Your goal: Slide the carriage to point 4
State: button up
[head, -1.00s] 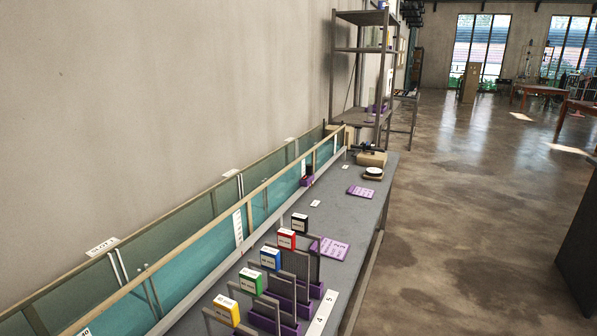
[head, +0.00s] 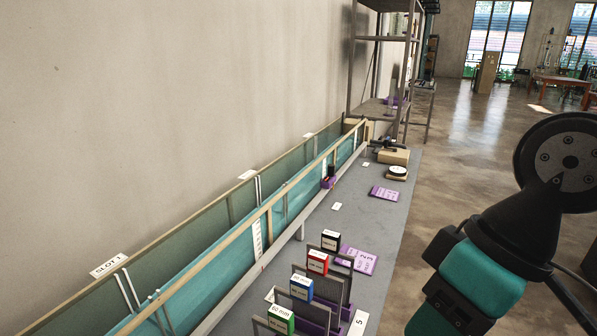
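A long glass-sided channel (head: 225,262) with pale wooden rails runs along the wall. A small purple and black piece (head: 328,177) sits at its front side toward the far end; it may be the carriage, but it is too small to tell. A white label strip (head: 257,239) with unreadable marks stands on the front side. I cannot make out a point 4 mark. My arm shows at the right, in teal and black, ending in view at a round black joint. My gripper is out of view.
Coloured-topped plates, including a black (head: 331,240), a red (head: 318,262) and a blue one (head: 301,287), stand in purple holders on the grey bench (head: 345,213). Purple cards (head: 384,193) lie behind. A metal shelf (head: 382,66) stands at the far end. Open floor (head: 470,165) lies right.

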aim_at(330, 167)
jog(key=z, duration=0.05)
jog(key=k, duration=0.5)
jog(key=z, duration=1)
jog(key=i, duration=3.85)
jog(key=u, duration=3.05)
jog(key=i, duration=0.45)
